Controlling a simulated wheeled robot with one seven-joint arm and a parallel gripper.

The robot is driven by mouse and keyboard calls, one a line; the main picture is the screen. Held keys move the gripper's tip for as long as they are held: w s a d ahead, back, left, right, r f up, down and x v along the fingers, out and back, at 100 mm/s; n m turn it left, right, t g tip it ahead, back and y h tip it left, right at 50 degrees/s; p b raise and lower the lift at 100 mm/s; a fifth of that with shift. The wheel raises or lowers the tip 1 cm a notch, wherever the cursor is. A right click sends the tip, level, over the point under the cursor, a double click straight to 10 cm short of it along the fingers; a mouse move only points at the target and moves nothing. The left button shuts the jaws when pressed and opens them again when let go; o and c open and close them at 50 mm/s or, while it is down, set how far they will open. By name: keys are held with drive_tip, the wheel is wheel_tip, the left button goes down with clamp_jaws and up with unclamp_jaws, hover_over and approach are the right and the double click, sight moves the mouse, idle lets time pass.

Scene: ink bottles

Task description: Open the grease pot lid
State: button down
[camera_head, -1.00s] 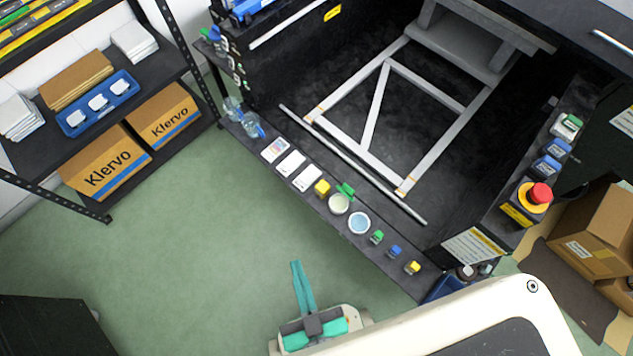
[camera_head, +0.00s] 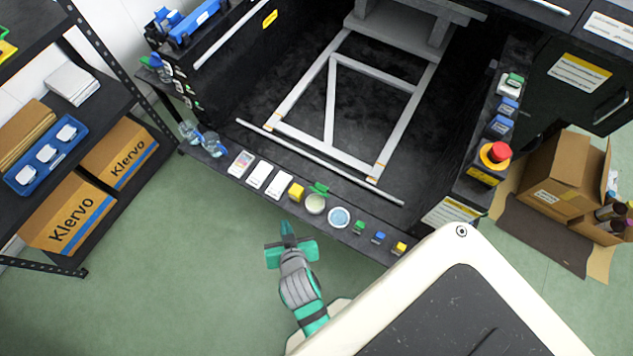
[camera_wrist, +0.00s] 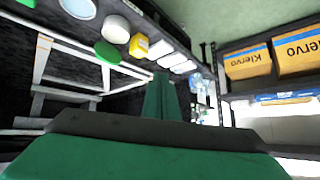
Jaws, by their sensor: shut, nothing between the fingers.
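Two round pots stand on the front ledge of the black machine: a cream-topped pot (camera_head: 315,204) and a pot with a pale blue top (camera_head: 339,217). I cannot tell for sure which is the grease pot. A green piece (camera_head: 319,188) sits right behind the cream-topped one. In the wrist view the cream-topped pot (camera_wrist: 116,28) and the green round piece (camera_wrist: 107,52) show at the upper left. My gripper (camera_head: 287,229) is shut and empty, in front of the ledge and to the left of the pots. Its fingers (camera_wrist: 161,95) point toward the ledge, apart from everything.
A yellow block (camera_head: 296,192) and white cards (camera_head: 260,174) lie left of the pots. Small green, blue and yellow-capped bottles (camera_head: 399,248) stand to the right. Glass jars (camera_head: 211,143) stand at the ledge's left end. The green floor (camera_head: 190,270) is clear.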

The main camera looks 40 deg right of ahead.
drive_tip(key=w+d+m+g+h, duration=0.1)
drive_tip(key=w+d+m+g, duration=0.2)
drive_tip(key=w+d, duration=0.25)
drive_tip(key=m+g, duration=0.4)
drive_tip(key=m, duration=0.1)
approach(317, 187)
drive_tip(key=x, duration=0.2)
drive_tip(key=d+x, duration=0.1)
drive_tip(key=x, duration=0.3)
drive_tip(key=shift+w+d, duration=0.25)
